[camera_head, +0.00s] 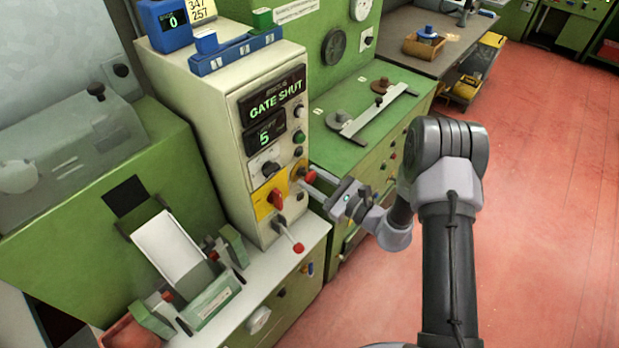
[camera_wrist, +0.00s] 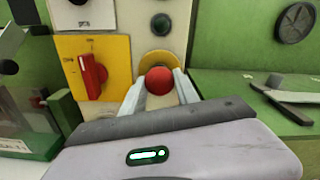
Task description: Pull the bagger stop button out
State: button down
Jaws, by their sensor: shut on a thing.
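The stop button is a red round knob (camera_wrist: 159,80) on a yellow plate (camera_wrist: 160,58) on the front of the cream control cabinet (camera_head: 222,130). In the head view the red knob (camera_head: 309,177) shows at the cabinet's right edge, at the tips of my gripper (camera_head: 318,180). In the wrist view my gripper (camera_wrist: 160,88) has one finger on each side of the red knob and is shut on it. The knob's shaft behind it is hidden, so I cannot tell how far out it stands.
A red rotary switch (camera_wrist: 92,76) on a yellow panel is left of the knob. Below, a lever with a red ball (camera_head: 298,248) sticks out. Displays read "GATE SHUT" (camera_head: 276,98) and "5" (camera_head: 265,138). A green bench (camera_head: 360,110) lies to the right; red floor (camera_head: 550,200) is clear.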

jog(key=c, duration=0.9)
grip_release()
jog(key=shift+s+d, duration=0.1)
jog(key=p+v, duration=0.3)
jog(key=v, duration=1.4)
jog(key=shift+d, duration=0.2)
jog(key=shift+s, duration=0.15)
